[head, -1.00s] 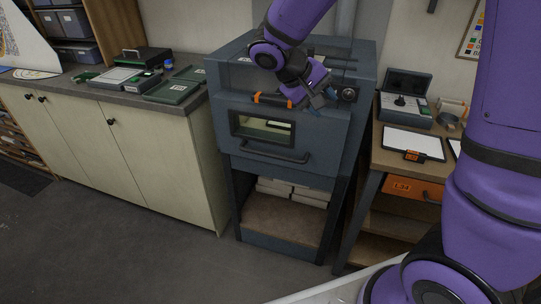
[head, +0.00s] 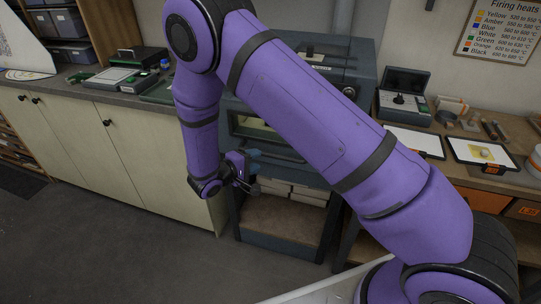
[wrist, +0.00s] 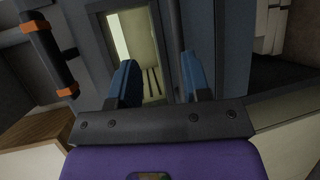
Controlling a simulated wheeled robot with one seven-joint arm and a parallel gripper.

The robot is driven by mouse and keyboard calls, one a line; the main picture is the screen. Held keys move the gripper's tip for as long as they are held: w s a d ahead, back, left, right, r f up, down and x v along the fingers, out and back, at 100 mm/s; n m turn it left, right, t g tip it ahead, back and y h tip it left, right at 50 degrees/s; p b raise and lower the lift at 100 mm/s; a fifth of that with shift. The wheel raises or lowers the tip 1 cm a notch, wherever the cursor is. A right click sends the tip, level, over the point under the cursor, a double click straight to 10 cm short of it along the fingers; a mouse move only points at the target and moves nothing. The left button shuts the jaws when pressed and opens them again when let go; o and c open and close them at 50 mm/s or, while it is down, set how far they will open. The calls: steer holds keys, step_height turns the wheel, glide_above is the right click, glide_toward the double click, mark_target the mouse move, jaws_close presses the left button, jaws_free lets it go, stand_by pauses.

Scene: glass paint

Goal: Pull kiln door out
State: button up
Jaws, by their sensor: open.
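The blue-grey kiln (head: 362,80) stands ahead, with much of its front hidden behind my arm in the head view. Its door (head: 276,150) looks shut, and part of the window (head: 250,126) shows under my arm. My gripper (head: 248,172) is low in front of the door, near its lower edge. In the wrist view my gripper (wrist: 158,62) is open, with two blue fingers and nothing held. The window (wrist: 132,35) lies beyond and between the fingers, and the black bar with orange ends (wrist: 50,55) is at the left. I cannot make out the lower pull handle clearly.
A pale cabinet with a dark worktop (head: 100,90) stands left of the kiln. White blocks (head: 290,192) lie on the shelf under the kiln. The floor (head: 130,255) in front is clear.

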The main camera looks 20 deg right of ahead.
mark_target(270, 156)
steer(key=shift+n+t, duration=0.4)
steer(key=w+d+f, duration=0.1)
steer(key=w+d, duration=0.1)
steer(key=w+d+f, duration=0.1)
steer(key=d+f, duration=0.1)
steer(key=d, duration=0.1)
steer(key=w+d+f, duration=0.1)
steer(key=w+d, duration=0.1)
steer(key=d, duration=0.1)
steer(key=shift+w+f, duration=0.2)
steer(key=shift+w, duration=0.15)
jaws_close()
